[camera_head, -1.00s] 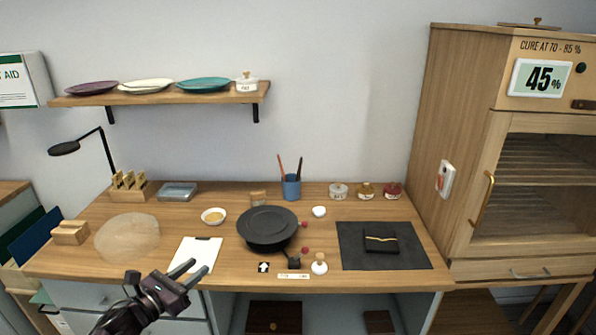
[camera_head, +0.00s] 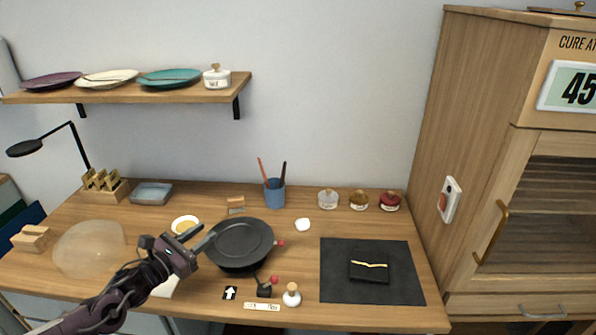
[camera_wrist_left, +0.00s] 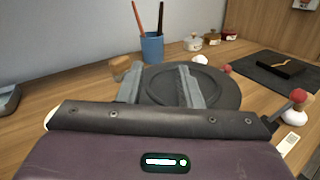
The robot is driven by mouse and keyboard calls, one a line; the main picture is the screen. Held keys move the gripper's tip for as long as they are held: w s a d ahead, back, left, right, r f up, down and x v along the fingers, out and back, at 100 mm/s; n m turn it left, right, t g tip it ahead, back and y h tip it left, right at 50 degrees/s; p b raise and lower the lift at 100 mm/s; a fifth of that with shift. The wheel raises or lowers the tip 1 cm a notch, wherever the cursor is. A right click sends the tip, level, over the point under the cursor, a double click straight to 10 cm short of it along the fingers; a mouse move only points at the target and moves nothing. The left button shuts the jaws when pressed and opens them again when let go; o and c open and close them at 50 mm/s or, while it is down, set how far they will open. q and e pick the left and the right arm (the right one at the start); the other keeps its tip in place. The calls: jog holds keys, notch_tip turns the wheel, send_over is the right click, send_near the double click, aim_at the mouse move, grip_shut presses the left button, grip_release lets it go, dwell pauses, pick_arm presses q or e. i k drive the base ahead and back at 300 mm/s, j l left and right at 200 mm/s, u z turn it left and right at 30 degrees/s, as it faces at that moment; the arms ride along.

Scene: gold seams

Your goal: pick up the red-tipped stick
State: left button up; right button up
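Two sticks stand in a blue cup (camera_head: 274,194) toward the back of the desk. The left one is a reddish-orange stick (camera_head: 262,171); the other is a dark stick (camera_head: 283,171). I cannot make out a separate red tip on either. The left wrist view also shows the reddish stick (camera_wrist_left: 137,17) and the cup (camera_wrist_left: 152,48), beyond the fingers. My left gripper (camera_head: 201,236) is open and empty, above the desk at the left edge of the black pan, in front of and left of the cup. My right gripper is not in view.
The black pan (camera_head: 239,243) lies between my left gripper and the cup's front. A small wooden block (camera_head: 236,205) is left of the cup, and lidded jars (camera_head: 359,200) are to its right. A dark mat (camera_head: 334,281) bears a black piece with a gold seam. A shelf (camera_head: 130,93) hangs above.

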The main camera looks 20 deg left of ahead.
aim_at(282, 178)
jog(key=i+l, duration=0.2)
jog(key=i, duration=0.2)
jog(key=i+l, duration=0.15)
jog(key=i, duration=0.25)
